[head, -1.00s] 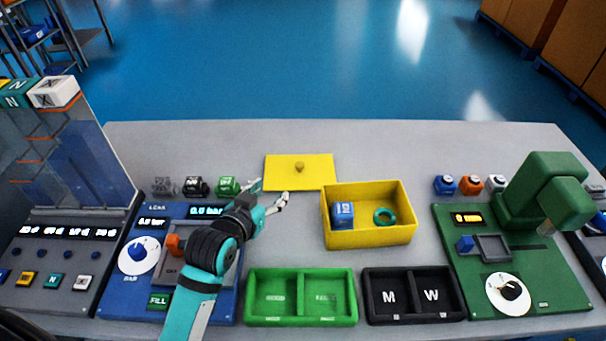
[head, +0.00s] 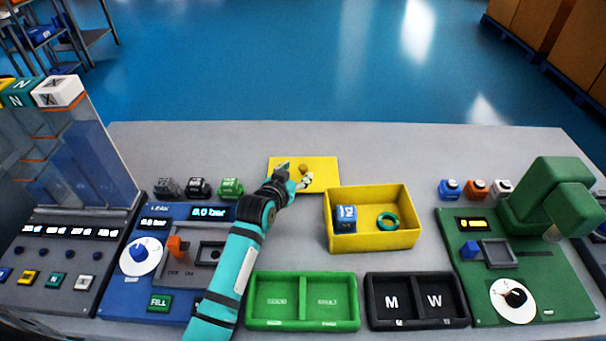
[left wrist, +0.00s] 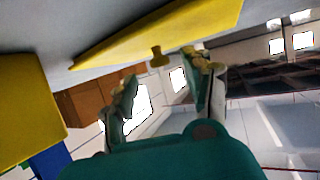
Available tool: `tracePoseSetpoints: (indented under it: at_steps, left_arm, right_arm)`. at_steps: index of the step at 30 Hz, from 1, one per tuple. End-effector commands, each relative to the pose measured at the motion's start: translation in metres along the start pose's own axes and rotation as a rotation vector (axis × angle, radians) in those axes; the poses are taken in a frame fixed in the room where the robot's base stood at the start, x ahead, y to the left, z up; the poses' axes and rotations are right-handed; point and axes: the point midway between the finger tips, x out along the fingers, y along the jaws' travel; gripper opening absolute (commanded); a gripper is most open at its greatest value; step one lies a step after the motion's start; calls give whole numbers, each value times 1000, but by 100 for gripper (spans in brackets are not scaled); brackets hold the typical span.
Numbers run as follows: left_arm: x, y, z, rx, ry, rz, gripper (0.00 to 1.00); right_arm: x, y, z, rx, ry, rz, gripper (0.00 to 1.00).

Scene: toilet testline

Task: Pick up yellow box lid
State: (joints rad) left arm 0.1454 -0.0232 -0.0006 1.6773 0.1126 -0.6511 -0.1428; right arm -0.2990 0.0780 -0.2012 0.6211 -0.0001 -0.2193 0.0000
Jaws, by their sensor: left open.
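The yellow box lid (head: 322,176) lies flat on the grey table, behind the yellow box, with a small round knob (head: 304,168) on top. My left gripper (head: 294,176) is over the left and middle part of the lid, close to the knob, and hides part of the lid. In the left wrist view the lid (left wrist: 165,32) fills the top, and its knob (left wrist: 158,56) shows between the two spread fingers of the gripper (left wrist: 165,85). The gripper is open and empty. My right gripper does not show.
The open yellow box (head: 372,242) holds a blue cube (head: 345,218) and a teal ring (head: 387,221). Green (head: 303,318) and black (head: 417,318) trays stand in front. Small blocks (head: 198,187) stand left of the lid. The table behind and right of the lid is clear.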

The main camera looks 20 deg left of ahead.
Motion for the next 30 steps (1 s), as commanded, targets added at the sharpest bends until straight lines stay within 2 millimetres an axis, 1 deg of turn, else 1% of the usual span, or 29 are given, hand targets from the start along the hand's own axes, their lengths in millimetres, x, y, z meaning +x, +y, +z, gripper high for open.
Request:
tracePoseSetpoints:
  at_steps: [2,6,10,16,27,28,30]
  left_arm:
    - [13,0,-5,-1,0,0,51]
    - [31,0,-3,0,0,0,51]
    - [37,0,-3,0,1,0,51]
    - [36,0,-3,0,1,0,51]
    - [36,0,-3,0,0,0,3]
    - [36,0,-3,0,1,0,0]
    - [36,0,-3,0,1,0,0]
  right_arm:
    - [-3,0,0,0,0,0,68]
    - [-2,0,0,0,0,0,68]
    - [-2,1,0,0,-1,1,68]
    - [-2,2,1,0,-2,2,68]
    - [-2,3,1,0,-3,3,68]
    - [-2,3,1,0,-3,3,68]
    - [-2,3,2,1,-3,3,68]
